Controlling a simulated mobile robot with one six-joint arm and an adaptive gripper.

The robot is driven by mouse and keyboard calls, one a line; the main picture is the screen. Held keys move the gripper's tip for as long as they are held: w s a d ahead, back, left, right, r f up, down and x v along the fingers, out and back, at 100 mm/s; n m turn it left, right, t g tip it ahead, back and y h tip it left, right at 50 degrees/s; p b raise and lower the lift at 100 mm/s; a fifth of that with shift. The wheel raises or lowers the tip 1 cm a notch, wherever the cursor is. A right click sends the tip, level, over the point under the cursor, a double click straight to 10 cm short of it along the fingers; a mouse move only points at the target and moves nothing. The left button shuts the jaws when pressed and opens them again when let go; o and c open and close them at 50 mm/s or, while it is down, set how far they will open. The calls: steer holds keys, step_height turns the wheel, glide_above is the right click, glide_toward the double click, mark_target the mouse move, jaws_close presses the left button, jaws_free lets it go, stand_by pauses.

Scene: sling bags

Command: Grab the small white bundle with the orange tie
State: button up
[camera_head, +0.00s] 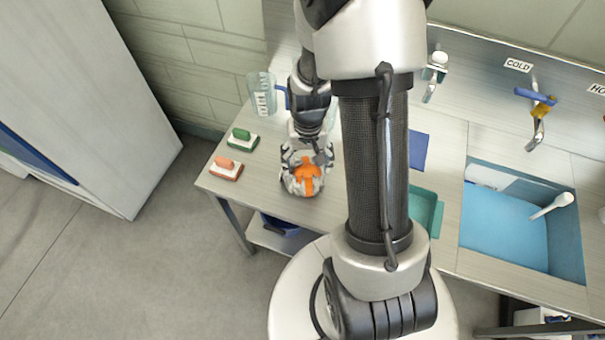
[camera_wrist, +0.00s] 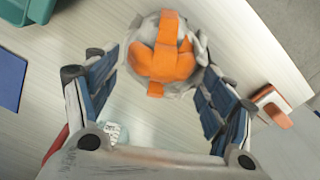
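The small white bundle with the orange tie (camera_head: 307,178) rests on the metal worktop near its front edge, left of my arm. In the wrist view the bundle (camera_wrist: 165,52) shows its crossed orange bands over crumpled white wrapping. My gripper (camera_head: 306,158) is over it, pointing down. In the wrist view my gripper (camera_wrist: 160,72) is open, with one blue-padded finger on each side of the bundle. A narrow gap shows at the left finger. The right finger is very close to the bundle, and I cannot tell if it touches.
A green-handled brush (camera_head: 242,136) and an orange-handled brush (camera_head: 227,168) lie to the left. A clear measuring jug (camera_head: 261,96) stands behind them. A teal tray (camera_head: 428,212), a blue sheet (camera_head: 418,152) and a blue sink (camera_head: 503,235) are to the right.

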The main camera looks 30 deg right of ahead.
steer(key=c, duration=1.6)
